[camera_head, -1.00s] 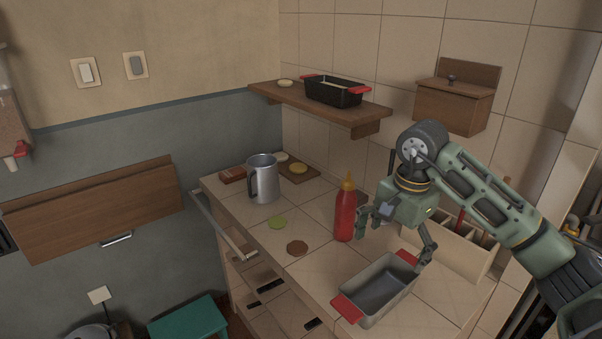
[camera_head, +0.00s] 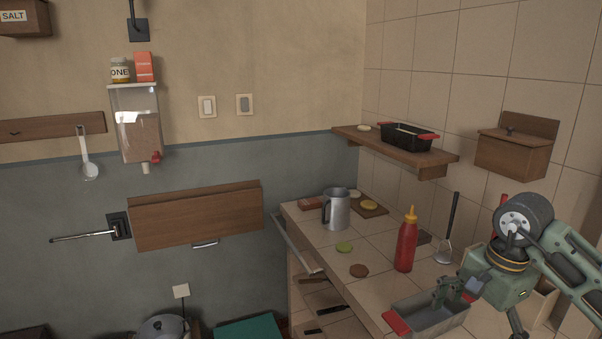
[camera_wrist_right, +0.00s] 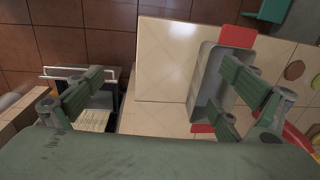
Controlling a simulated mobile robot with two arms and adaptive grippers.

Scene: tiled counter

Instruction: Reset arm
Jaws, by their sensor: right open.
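My right gripper (camera_head: 478,305) is open and empty at the lower right of the head view. Its fingers also show, spread apart, in the right wrist view (camera_wrist_right: 165,78). A grey loaf pan (camera_head: 418,312) with red handles stands on the tiled counter (camera_head: 372,292); one finger overlaps it in the head view, and I cannot tell whether they touch. The pan (camera_wrist_right: 206,62) is partly behind a finger in the wrist view. My left gripper is not in view.
A red squeeze bottle (camera_head: 406,246) stands behind the pan. A wooden shelf (camera_head: 445,158) holds a black pan (camera_head: 405,136). A spatula (camera_head: 449,230) leans at the wall.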

